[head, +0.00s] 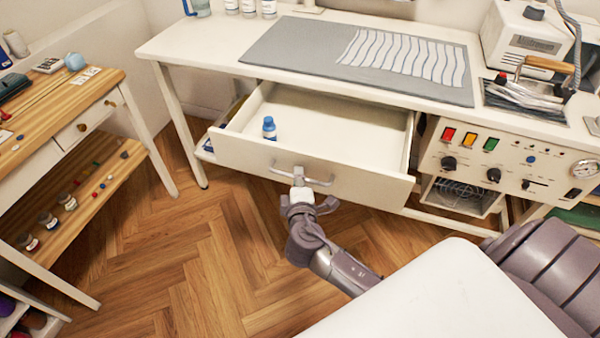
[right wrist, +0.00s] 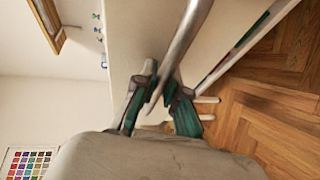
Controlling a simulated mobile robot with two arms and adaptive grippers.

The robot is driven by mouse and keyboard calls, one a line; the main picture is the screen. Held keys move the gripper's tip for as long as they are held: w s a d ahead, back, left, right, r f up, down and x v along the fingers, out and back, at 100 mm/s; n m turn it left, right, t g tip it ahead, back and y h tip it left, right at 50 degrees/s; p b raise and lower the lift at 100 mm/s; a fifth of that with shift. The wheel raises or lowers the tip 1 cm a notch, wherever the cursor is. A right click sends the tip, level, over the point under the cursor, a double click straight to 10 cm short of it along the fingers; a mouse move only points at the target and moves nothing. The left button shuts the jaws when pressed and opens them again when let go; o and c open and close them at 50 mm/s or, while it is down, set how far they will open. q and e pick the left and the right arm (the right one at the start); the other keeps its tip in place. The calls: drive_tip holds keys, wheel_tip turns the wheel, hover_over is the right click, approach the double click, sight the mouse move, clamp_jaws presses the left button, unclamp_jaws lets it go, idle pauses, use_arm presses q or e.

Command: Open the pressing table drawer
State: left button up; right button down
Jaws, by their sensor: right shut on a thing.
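The pressing table (head: 200,45) stands across the back, and its white drawer (head: 355,186) is pulled well out, showing its inside. A grey metal bar handle (head: 318,182) is on the drawer front; it also crosses the right wrist view (right wrist: 187,38). A small blue-capped bottle (head: 269,128) stands inside the drawer at the left. My left gripper is not in view.
A grey pressing mat (head: 290,50) with a striped cloth (head: 405,58) lies on the tabletop. A control panel (head: 510,160) is right of the drawer. A wooden side table (head: 60,100) stands at the left. The wood floor (head: 190,250) before the drawer is clear.

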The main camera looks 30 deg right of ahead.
drive_tip(key=c, duration=1.5)
unclamp_jaws()
drive_tip(key=v, duration=1.2)
